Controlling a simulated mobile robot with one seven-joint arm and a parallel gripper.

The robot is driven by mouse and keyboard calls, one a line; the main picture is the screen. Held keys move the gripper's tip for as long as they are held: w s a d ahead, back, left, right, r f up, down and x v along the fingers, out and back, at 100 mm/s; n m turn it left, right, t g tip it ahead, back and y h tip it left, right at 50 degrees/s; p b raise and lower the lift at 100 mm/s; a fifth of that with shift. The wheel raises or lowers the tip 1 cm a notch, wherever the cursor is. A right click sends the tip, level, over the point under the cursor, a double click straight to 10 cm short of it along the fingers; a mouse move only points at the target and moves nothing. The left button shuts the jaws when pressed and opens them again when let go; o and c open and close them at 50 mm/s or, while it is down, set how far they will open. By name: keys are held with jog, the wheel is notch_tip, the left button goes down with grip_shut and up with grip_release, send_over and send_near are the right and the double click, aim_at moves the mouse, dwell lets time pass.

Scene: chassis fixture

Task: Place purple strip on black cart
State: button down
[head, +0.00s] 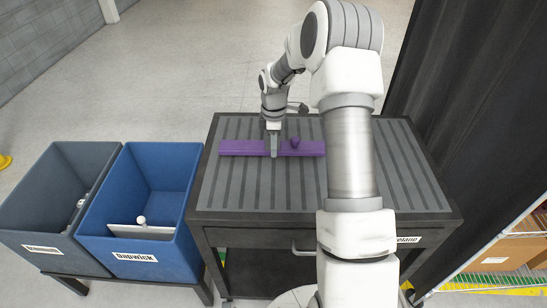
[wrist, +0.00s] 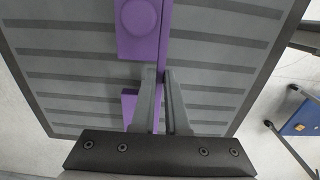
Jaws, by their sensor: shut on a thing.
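The purple strip (head: 240,147) lies lengthwise across the ribbed top of the black cart (head: 255,190), towards its far side. It has a purple knob (head: 295,142) on its right part. My gripper (head: 273,150) points down at the strip, left of the knob. In the wrist view, the fingers (wrist: 160,78) are close together, shut on a thin raised part of the purple strip (wrist: 138,25). The fingers hide part of the strip. I cannot tell whether the strip rests fully on the cart top or is just above it.
A blue bin (head: 150,250) and a grey bin (head: 35,220) stand left of the cart, each with a pale piece inside. A dark curtain (head: 470,120) hangs at the right. Shelving with cardboard boxes (head: 510,254) is at the lower right. The front of the cart top is clear.

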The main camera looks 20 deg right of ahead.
aim_at(273, 166)
jog(key=shift+s+a+f, duration=0.1)
jog(key=shift+a+f, duration=0.2)
jog(key=shift+f, duration=2)
jog(key=c, duration=0.9)
grip_release()
